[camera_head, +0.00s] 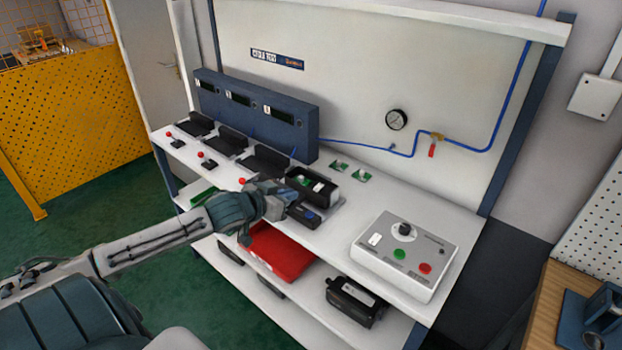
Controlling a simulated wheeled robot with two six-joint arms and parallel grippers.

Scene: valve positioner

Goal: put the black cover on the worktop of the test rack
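My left gripper (290,205) is over the worktop (335,232) of the test rack, close to the front of a black housing (325,190). The housing is open at the top, and green and white parts show inside. A small black block with a blue spot (304,215) is at the gripper's fingertips. I cannot tell whether this block is the black cover or part of the gripper, nor whether the fingers are closed on it. My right gripper is not in view.
A grey control box (403,256) stands at the worktop's right end. Two small green boards (339,166) lie behind the housing. Black fixtures (228,140) line the left side. A red tray (277,254) and a black device (356,301) are below. Worktop between housing and control box is clear.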

